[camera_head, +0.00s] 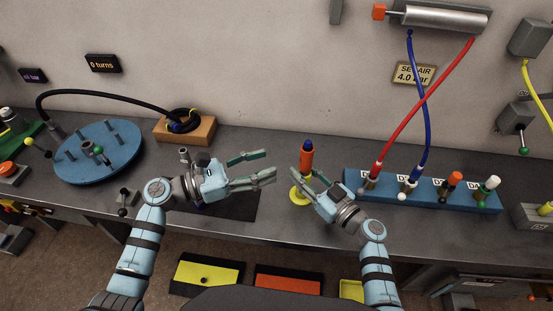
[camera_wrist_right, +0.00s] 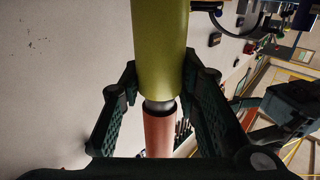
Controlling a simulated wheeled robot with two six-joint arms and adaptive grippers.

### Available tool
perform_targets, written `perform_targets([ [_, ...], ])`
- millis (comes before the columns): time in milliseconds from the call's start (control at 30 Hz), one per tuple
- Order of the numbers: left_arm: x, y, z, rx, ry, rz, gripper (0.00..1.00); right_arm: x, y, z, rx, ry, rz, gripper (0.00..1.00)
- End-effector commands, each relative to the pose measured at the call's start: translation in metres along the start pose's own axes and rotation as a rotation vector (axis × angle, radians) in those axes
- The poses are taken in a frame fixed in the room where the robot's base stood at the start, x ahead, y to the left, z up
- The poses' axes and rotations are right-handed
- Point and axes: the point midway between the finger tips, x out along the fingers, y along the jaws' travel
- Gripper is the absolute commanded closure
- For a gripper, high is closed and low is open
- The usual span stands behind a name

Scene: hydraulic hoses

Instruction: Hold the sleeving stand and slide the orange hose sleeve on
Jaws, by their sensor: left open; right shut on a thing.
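The sleeving stand (camera_head: 299,197) stands on the bench with a yellow base. The orange sleeve (camera_head: 306,157) is upright above it, with a dark blue top. My right gripper (camera_head: 309,184) is shut on the stand low down, below the orange part. Part of the stand is hidden behind the right gripper.
A blue manifold block (camera_head: 430,193) with red and blue hoses and coloured plugs stands just right of the stand. A blue round plate (camera_head: 75,165) and a wooden block (camera_head: 200,134) with a black hose are at the left. A dark mat (camera_head: 240,208) lies below the left gripper.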

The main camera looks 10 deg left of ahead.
Motion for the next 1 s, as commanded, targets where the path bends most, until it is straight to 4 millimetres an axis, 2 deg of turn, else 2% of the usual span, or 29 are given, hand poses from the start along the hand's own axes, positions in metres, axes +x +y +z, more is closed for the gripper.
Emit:
perform_targets([
  [300,0.0,0.0,0.0,0.0,0.0,0.0,0.53,0.0,0.0,0.0,0.0,0.0,0.0,1.0],
  [333,0.0,0.0,0.0,0.0,0.0,0.0,0.53,0.0,0.0,0.0,0.0,0.0,0.0,0.69],
  [467,0.0,0.0,0.0,0.0,0.0,0.0,0.53,0.0,0.0,0.0,0.0,0.0,0.0,0.48],
  [800,0.0,0.0,0.0,0.0,0.001,0.0,0.53,-0.003,0.0,0.0,-0.001,0.0,0.001,0.47],
  [867,0.0,0.0,0.0,0.0,0.0,0.0,0.53,-0.01,0.0,0.001,0.0,-0.001,0.001,0.47],
  [1000,0.0,0.0,0.0,0.0,0.001,0.0,0.53,-0.043,0.001,0.002,-0.003,-0.003,0.002,0.47],
])
